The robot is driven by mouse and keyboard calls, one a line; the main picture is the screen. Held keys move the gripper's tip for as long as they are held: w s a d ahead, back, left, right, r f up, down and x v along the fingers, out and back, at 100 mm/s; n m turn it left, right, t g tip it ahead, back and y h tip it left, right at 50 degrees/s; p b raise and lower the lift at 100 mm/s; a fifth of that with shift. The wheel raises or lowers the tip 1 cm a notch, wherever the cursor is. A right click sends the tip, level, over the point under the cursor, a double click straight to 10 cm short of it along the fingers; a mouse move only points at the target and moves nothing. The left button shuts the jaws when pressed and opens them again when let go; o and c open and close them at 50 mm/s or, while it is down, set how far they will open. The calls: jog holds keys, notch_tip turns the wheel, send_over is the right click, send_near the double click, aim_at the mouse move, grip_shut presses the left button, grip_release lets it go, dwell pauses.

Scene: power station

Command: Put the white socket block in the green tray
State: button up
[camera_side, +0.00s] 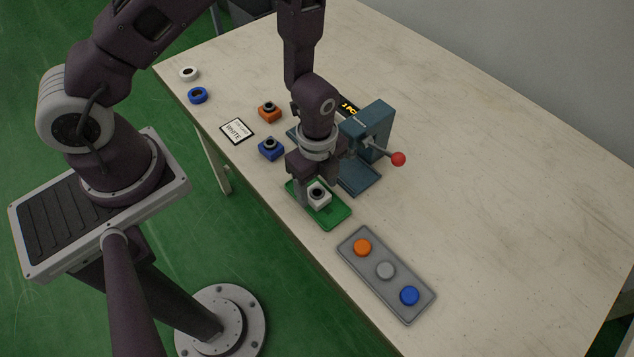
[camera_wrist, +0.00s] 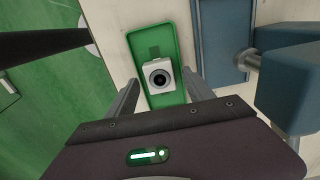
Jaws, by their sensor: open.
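The white socket block (camera_side: 318,195) with a dark round hole lies in the green tray (camera_side: 334,216) near the table's front edge. In the wrist view the white socket block (camera_wrist: 158,77) sits inside the rim of the green tray (camera_wrist: 151,42), toward the near part of it. My gripper (camera_side: 316,192) is just above the tray, pointing down. In the wrist view its two fingers (camera_wrist: 160,92) are spread on either side of the block, with a visible gap to each side. Part of the tray is hidden behind my gripper in the side view.
A blue-grey press (camera_side: 370,130) with a red-knobbed lever stands right behind the tray. A grey button panel (camera_side: 385,273) lies to the right. Blue (camera_side: 271,149) and orange (camera_side: 269,111) socket blocks, a WHITE card (camera_side: 236,131) and two rings lie to the left. The table's right side is clear.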

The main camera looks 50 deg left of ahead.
notch_tip(320, 180, up, 12)
notch_tip(320, 180, up, 15)
jog(key=n+t, duration=0.2)
jog(key=n, duration=0.6)
send_over(317, 192)
jog(key=s+a, duration=0.3)
jog(key=a, duration=0.1)
jog(key=s+a+r+n+t, duration=0.3)
jog(key=s+r+n, duration=0.4)
jog(key=s+n, duration=0.3)
jog(key=shift+s+a+r+t, duration=0.15)
jog(key=shift+s+a+t, duration=0.15)
jog(key=shift+a, duration=0.15)
